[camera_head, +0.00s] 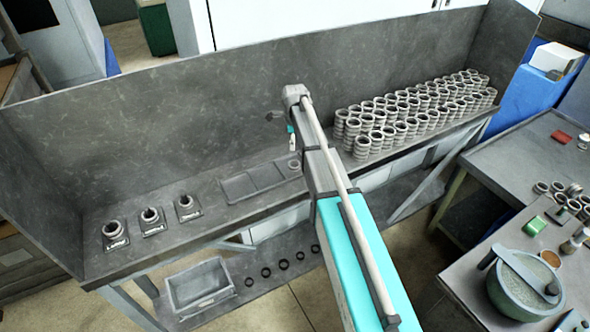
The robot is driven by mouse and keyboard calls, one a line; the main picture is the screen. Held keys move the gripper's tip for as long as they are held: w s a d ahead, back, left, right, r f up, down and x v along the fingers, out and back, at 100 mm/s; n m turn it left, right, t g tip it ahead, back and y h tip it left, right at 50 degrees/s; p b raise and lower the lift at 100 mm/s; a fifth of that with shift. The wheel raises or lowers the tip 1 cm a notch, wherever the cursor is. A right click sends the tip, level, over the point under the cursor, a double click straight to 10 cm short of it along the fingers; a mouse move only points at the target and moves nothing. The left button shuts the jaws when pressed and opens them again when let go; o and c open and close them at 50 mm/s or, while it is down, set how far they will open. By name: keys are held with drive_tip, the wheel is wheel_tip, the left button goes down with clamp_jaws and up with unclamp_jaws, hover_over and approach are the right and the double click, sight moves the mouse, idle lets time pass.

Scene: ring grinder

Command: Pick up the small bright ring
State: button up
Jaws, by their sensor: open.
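Several metal rings are in view, and I cannot tell for sure which is the small bright ring. One small light ring (294,164) sits on the grey bench, just left of my arm. Three more rings sit on dark square stands at the bench's left: a left one (114,228), a middle one (150,215) and a right one (185,202). My gripper (274,116) shows only as a small dark shape at the arm's far end, above the bench. It is open, with no ring seen in it; my arm partly hides it.
Many stacked rings (415,110) fill the bench's right part. A high grey back panel (180,120) rises behind. Flat dark plates (252,182) lie mid-bench. A grey bin (200,290) and dark rings are on the lower shelf. A side table (480,265) bears a green bowl.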

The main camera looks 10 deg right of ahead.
drive_tip(key=b, duration=0.5)
hover_over(294, 163)
drive_tip(key=s, duration=0.2)
drive_tip(key=shift+w+f, duration=0.15)
drive_tip(key=shift+f, duration=1.2)
drive_tip(key=shift+w+f, duration=0.1)
drive_tip(key=shift+f, duration=1.25)
drive_tip(key=shift+s+a+f+b, duration=0.15)
drive_tip(key=shift+f+b, duration=2.35)
drive_tip(key=shift+f, duration=0.1)
drive_tip(key=c, duration=1.2)
